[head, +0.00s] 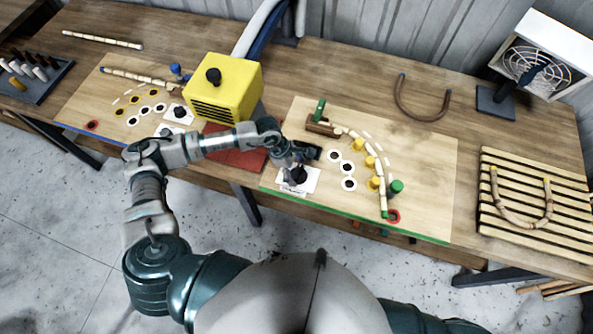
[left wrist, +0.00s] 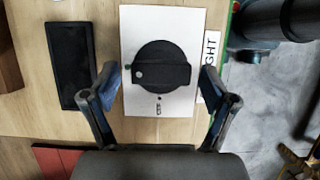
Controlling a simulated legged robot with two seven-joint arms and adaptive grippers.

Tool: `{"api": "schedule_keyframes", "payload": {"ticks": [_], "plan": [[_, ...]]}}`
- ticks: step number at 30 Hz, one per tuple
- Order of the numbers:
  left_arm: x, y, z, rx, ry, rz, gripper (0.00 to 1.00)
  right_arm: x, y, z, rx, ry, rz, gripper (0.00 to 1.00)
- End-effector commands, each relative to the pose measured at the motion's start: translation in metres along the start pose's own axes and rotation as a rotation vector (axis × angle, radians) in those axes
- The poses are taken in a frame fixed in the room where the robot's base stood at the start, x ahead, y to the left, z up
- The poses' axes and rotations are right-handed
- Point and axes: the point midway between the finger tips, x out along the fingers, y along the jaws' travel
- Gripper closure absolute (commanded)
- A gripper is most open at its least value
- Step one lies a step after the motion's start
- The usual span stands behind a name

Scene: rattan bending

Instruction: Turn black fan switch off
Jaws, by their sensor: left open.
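A round black rotary switch (left wrist: 160,68) with a bar-shaped grip sits on a white plate (left wrist: 132,20) in the left wrist view. It also shows as a small black knob (head: 299,175) beside the right-hand board's left end in the head view. My left gripper (head: 294,168) is over it, partly hiding it. In the left wrist view my left gripper (left wrist: 160,84) is open, its fingers on either side of the switch with visible gaps. The fan (head: 530,68) with a wire guard stands in a white housing at the back right. My right gripper is not in view.
A black rectangular piece (left wrist: 73,65) lies left of the plate, and a partly hidden label (left wrist: 211,65) lies right of it. A yellow heater-like box (head: 225,85) stands behind my left arm. The right board (head: 425,170) holds pegs and a bent rattan piece. A slatted rack (head: 500,230) is at right.

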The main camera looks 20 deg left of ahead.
Motion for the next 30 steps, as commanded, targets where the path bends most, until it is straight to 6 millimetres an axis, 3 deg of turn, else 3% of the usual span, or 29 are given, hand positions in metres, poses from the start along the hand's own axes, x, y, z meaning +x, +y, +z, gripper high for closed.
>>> {"api": "schedule_keyframes", "payload": {"ticks": [7, 13, 15, 30], "plan": [[0.0002, 0.0, 0.0003, 0.0, 0.0, 0.0, 0.15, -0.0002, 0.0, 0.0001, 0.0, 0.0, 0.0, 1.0], [0.0002, 0.0002, 0.0001, 0.0, 0.0, 0.0, 0.65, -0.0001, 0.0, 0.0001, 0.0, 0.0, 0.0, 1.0], [0.0002, 0.0003, 0.0001, 0.0, 0.0, 0.001, 0.75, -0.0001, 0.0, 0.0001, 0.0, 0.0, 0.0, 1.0], [0.0011, -0.0001, -0.0005, -0.115, -0.001, 0.05, 0.74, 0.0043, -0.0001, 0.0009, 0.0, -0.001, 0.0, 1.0]]}}
